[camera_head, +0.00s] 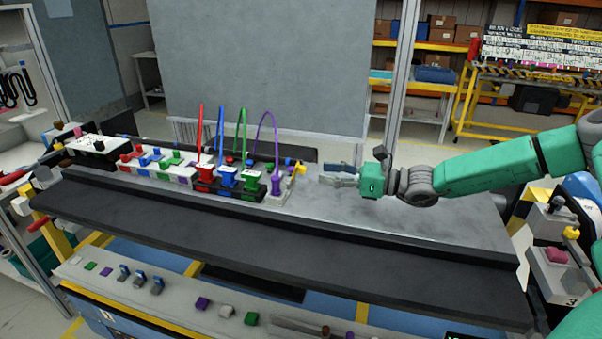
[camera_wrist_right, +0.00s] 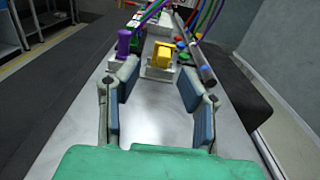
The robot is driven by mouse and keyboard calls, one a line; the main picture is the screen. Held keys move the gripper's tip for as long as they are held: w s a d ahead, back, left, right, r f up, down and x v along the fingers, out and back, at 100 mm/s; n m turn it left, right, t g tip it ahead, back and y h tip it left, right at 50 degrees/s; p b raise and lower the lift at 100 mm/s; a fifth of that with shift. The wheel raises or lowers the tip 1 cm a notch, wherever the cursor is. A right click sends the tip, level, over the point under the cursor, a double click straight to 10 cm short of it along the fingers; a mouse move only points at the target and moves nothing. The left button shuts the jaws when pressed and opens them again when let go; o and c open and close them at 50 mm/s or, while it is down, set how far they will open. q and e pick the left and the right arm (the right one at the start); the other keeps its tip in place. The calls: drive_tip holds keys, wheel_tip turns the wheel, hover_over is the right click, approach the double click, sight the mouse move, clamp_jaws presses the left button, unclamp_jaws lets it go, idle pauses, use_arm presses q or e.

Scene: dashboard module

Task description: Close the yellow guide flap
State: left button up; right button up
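The yellow guide flap (camera_head: 299,168) stands at the right end of the row of modules on the bench, just right of the purple connector (camera_head: 277,186). In the right wrist view the yellow flap (camera_wrist_right: 161,56) sits on a small white block, straight ahead between my fingers and beyond their tips. It looks raised, though its exact angle is hard to tell. My right gripper (camera_head: 326,174) is to the right of the flap, pointing left at it. In the right wrist view my right gripper (camera_wrist_right: 162,80) is open and empty. My left gripper does not show.
Red, blue, green and purple cables rise from colored connectors (camera_head: 228,178) left of the flap. The metal bench top (camera_head: 400,225) to the right is clear. A grey panel (camera_head: 265,65) stands behind.

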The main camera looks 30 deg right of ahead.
sight(304, 167)
drive_tip(key=w, duration=0.1)
drive_tip(key=w+a, duration=0.1)
drive_tip(key=w, duration=0.1)
drive_tip(key=w+a, duration=0.1)
drive_tip(key=w, duration=0.1)
drive_tip(key=shift+a+f, duration=0.15)
drive_tip(key=shift+f, duration=0.1)
drive_tip(key=shift+w+a+r, duration=0.1)
drive_tip(key=shift+a+r, duration=0.1)
drive_tip(key=shift+a, duration=0.65)
clamp_jaws()
drive_tip(key=shift+d+f, duration=0.15)
drive_tip(key=shift+d, duration=0.1)
